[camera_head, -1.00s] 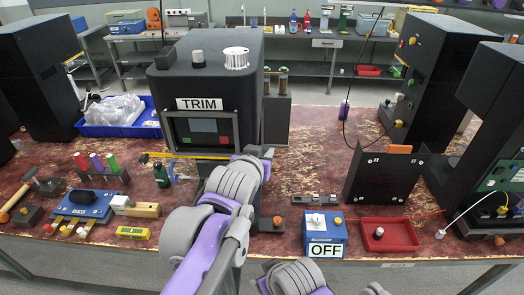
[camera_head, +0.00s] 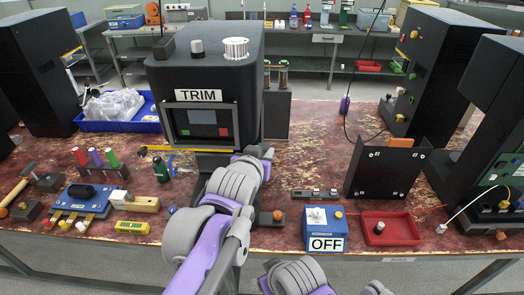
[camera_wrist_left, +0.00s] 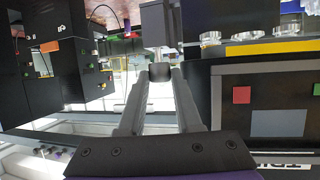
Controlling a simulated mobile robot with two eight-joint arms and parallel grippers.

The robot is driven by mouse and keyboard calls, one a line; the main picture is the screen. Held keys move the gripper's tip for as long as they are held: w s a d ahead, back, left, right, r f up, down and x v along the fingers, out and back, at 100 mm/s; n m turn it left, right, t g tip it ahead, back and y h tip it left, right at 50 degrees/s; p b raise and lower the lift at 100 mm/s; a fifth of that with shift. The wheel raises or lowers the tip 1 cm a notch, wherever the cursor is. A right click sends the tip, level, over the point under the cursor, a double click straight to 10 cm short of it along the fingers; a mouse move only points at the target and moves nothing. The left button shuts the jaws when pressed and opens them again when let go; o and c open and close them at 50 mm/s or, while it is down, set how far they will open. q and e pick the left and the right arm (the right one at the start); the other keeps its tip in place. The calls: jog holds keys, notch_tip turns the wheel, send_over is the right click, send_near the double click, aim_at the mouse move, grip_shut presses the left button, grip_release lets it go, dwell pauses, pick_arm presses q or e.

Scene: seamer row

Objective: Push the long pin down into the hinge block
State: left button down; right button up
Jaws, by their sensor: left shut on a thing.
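In the left wrist view my left gripper (camera_wrist_left: 160,76) is shut on a small dark-grey piece (camera_wrist_left: 160,72) between its fingertips. I cannot tell whether this piece is the long pin. A small dark block with an orange-red knob (camera_head: 278,216) stands just right of the arm. I cannot make out the hinge block for certain. My right gripper is out of view.
Right of my arm are a blue OFF box (camera_head: 318,227), a red tray (camera_head: 388,230), a dark strip with knobs (camera_head: 315,194) and a black upright panel (camera_head: 382,172). Left are a blue fixture (camera_head: 82,200) and a yellow box (camera_head: 131,227). Worn red bench shows between them.

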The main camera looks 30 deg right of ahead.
pick_arm(q)
jog(key=shift+f+b, duration=0.4)
jog(key=shift+f, duration=0.5)
jog(key=c, duration=0.5)
grip_release()
jog(key=v, duration=1.1)
jog(key=a+f+n+g+y, duration=0.1)
jog(key=a+f+n+y, duration=0.15)
jog(key=a+f, duration=0.65)
jog(key=a+f+n+y, duration=0.2)
jog(key=a+f+y, duration=0.25)
jog(key=a, duration=0.85)
jog(key=s+a+f+n+g, duration=0.1)
jog(key=s+a+f, duration=0.3)
jog(key=a, duration=0.1)
jog(key=s+a+f+n+g+y, duration=0.1)
jog(key=s+a+f, duration=0.3)
jog(key=a, duration=0.1)
jog(key=s+a+f+n+g+y, duration=0.1)
jog(key=s+a+f+n, duration=0.1)
jog(key=s+a+f, duration=0.2)
jog(key=shift+a+f, duration=0.4)
jog(key=shift+a, duration=0.2)
